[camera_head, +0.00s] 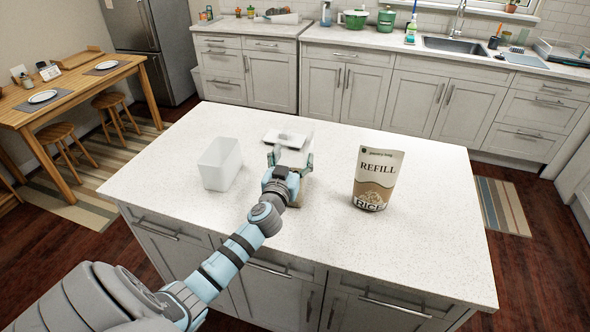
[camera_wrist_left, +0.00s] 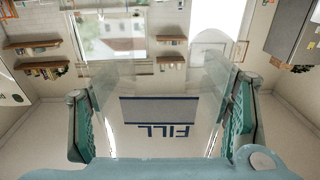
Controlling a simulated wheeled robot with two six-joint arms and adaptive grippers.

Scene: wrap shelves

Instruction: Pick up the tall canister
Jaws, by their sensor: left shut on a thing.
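The tall canister (camera_head: 293,156) is clear and pale, and it stands upright-looking between the fingers of my left gripper (camera_head: 290,160) over the island's middle. My left gripper is shut on it. In the left wrist view, the see-through canister (camera_wrist_left: 165,135) fills the space between the two green finger pads of my left gripper (camera_wrist_left: 163,118). A dark-edged label with "FILL" lettering shows on it, upside down. From these views I cannot tell whether its base touches the counter. My right gripper is not in view.
A white open bin (camera_head: 221,165) stands left of the canister on the white island (camera_head: 150,165). A rice refill pouch (camera_head: 377,180) stands to the right. A flat grey-and-white piece (camera_head: 283,136) lies just behind the canister. The island's right end is clear.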

